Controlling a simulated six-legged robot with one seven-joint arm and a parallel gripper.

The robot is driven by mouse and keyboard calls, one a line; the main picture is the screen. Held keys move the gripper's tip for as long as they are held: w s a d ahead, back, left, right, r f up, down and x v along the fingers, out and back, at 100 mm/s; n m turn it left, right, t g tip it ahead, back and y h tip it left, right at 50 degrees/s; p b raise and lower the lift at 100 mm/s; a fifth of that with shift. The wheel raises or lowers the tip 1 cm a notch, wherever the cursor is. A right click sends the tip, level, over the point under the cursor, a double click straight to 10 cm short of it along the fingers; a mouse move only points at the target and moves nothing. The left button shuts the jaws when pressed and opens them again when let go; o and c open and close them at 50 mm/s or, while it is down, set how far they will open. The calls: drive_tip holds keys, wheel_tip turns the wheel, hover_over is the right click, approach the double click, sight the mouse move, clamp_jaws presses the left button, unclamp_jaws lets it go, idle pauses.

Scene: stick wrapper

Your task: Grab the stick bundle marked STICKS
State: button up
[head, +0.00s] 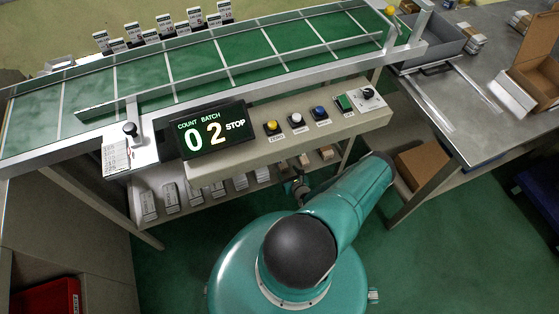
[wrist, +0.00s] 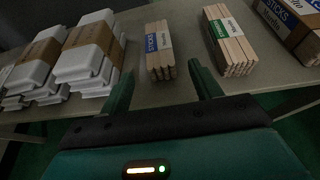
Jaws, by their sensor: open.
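A bundle of light wooden sticks with a blue-and-white band reading STICKS (wrist: 158,66) stands out on the shelf in the wrist view. It is ahead of my gripper (wrist: 163,82), roughly in line with the gap between the fingers. My gripper is open, with nothing between its fingers, and apart from the bundle. In the head view my gripper (head: 300,189) is small and partly hidden by my arm, close to the low shelf's front edge. I cannot single out the STICKS bundle in the head view.
A green-banded stick bundle (wrist: 230,44) lies right of it. Further right is a brown pack with blue STICKS lettering (wrist: 291,22). White stacks with brown bands (wrist: 92,48) fill the left. In the head view, the control panel (head: 290,140) overhangs the low shelf (head: 215,203).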

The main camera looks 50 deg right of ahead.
sight(284, 166)
drive_tip(key=shift+x, duration=2.8)
drive_tip(key=shift+r, duration=0.2)
drive_tip(key=c, duration=1.1)
